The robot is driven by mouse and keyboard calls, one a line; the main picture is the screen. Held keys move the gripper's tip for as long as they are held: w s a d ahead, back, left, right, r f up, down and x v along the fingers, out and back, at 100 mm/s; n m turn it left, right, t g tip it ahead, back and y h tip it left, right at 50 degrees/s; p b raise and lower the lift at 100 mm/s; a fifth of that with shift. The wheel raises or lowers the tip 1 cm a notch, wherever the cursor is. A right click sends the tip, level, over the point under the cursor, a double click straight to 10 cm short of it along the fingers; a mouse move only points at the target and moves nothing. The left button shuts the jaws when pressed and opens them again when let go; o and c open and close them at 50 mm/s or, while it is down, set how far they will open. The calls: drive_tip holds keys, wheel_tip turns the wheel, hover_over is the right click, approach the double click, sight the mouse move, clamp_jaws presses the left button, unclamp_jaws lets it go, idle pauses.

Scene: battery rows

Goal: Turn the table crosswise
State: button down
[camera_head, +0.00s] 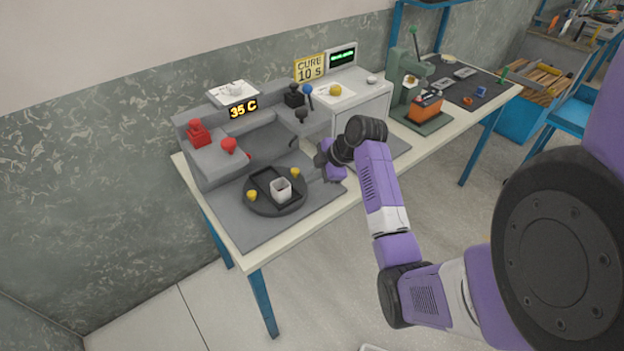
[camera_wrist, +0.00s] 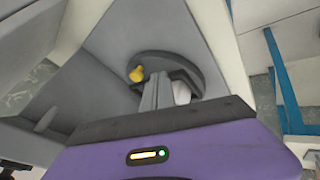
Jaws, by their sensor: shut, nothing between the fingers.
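A dark round turntable (camera_head: 263,208) lies on the grey mat at the left end of the workbench. It also shows in the wrist view (camera_wrist: 172,60). A dark rectangular holder lies across its top, with a white square cup (camera_head: 281,190) in it. One yellow knob (camera_head: 252,195) is on the left of the disc and another yellow knob (camera_head: 295,173) is at its upper right. My gripper (camera_head: 322,162) is just right of the disc, apart from it in the head view. In the wrist view its fingers (camera_wrist: 157,82) are together and empty, partly covering the cup.
A grey fixture with a red knob (camera_head: 229,146), a red block (camera_head: 198,134) and a "35 C" display (camera_head: 243,108) stands behind the turntable. A white box (camera_head: 358,102) and a green press (camera_head: 409,80) stand further right. The mat's front is clear.

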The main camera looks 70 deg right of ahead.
drive_tip(key=v, duration=0.8)
drive_tip(key=shift+s+d+b, duration=0.15)
drive_tip(key=shift+d+b, duration=0.2)
drive_tip(key=shift+b, duration=0.05)
